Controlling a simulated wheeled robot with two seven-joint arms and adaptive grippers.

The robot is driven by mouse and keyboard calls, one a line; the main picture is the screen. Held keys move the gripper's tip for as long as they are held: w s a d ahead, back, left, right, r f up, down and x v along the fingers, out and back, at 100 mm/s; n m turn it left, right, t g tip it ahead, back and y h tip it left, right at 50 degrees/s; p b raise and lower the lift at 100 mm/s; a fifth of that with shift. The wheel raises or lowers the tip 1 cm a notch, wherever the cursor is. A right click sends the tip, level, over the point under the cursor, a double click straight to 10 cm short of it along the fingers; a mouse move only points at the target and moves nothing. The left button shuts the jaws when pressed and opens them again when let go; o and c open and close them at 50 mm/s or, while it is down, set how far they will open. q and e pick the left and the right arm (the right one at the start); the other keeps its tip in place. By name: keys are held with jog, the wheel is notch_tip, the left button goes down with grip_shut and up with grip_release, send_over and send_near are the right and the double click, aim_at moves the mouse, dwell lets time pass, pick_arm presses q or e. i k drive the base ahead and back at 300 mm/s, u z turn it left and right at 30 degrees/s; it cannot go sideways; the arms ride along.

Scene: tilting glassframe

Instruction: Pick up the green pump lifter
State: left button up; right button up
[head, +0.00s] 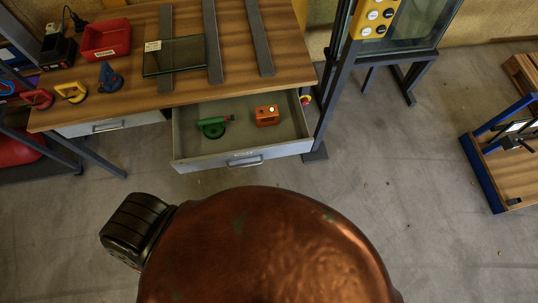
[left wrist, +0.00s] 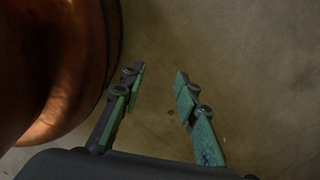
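The green pump lifter (head: 213,126) lies in the open drawer (head: 185,158) under the workbench, on the left side of its interior. It has a round green pad and a handle pointing right. My left gripper (left wrist: 160,72) shows in the left wrist view only. Its two fingers are spread apart with nothing between them, above bare floor and beside my copper-coloured body. The pump lifter does not show in that view. My right gripper is in neither view.
An orange box-shaped device (head: 266,116) lies right of the pump lifter in the drawer. On the workbench (head: 135,98) are a glass pane (head: 175,56), a red bin (head: 106,38) and red, yellow and blue lifters. A dark metal frame (head: 328,110) stands right of the drawer. Floor in front is clear.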

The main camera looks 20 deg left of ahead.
aim_at(212, 125)
jog(key=z, duration=0.7)
jog(key=k, duration=0.65)
jog(key=u, duration=1.35)
